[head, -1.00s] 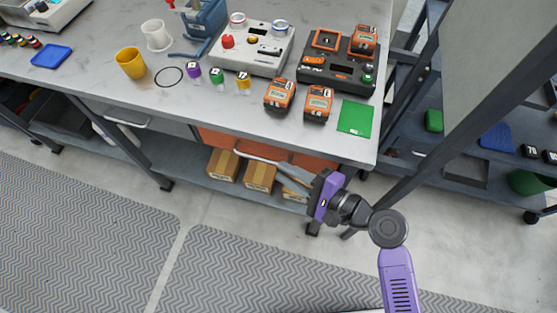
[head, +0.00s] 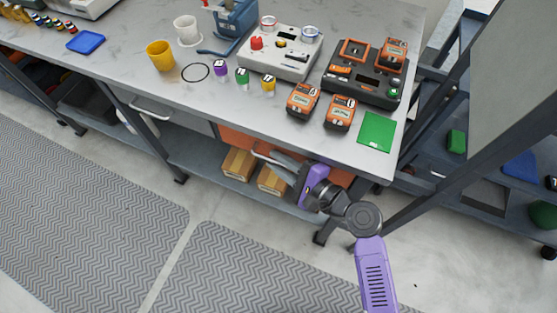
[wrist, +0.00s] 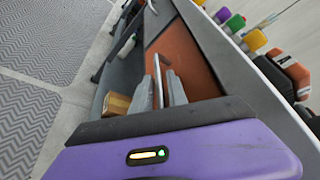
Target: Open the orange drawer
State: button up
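The orange drawer (head: 238,143) is under the workbench top, and its front looks shut. My gripper (head: 276,161) is in front of it and hides part of the front. In the wrist view the orange front (wrist: 187,62) fills the area beyond my fingers. A light grey bar handle (wrist: 158,78) runs across the front. My gripper (wrist: 160,92) is open, with one grey finger on each side of the handle. A gap shows between the handle and the fingers. The handle's far end is partly hidden in the head view.
Cardboard boxes (head: 238,163) sit on the lower shelf below the drawer. A grey drawer (head: 165,115) is to the left. The workbench top (head: 215,105) overhangs my gripper and carries meters, cups and caps. A dark cart (head: 470,195) stands at the right. The floor in front is clear.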

jog(key=shift+c, duration=0.5)
grip_shut()
dwell(0.8)
